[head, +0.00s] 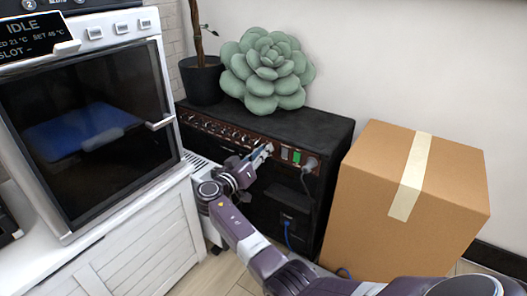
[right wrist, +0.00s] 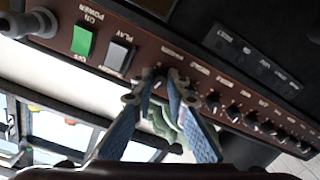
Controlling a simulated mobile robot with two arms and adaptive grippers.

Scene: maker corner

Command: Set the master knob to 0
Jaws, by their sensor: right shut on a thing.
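The black amplifier (head: 330,140) stands against the wall with a reddish-brown control panel (head: 215,130) carrying a row of black knobs. My right gripper (head: 263,154) reaches the panel near its right part, just left of the switches. In the right wrist view its two blue-padded fingers (right wrist: 166,84) are closed around one knob (right wrist: 160,77), the nearest in the row to the switches. The fingers hide most of that knob, and its pointer and scale cannot be read. The other knobs (right wrist: 232,113) run off to the right there. My left gripper is not in view.
A green power switch (right wrist: 82,40) and a grey play switch (right wrist: 118,56) sit beside the held knob. A plug (head: 309,164) sticks out of the panel. A succulent (head: 268,70) and a pot (head: 203,80) stand on top. A cardboard box (head: 370,200) is close on the right, an oven (head: 90,120) on the left.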

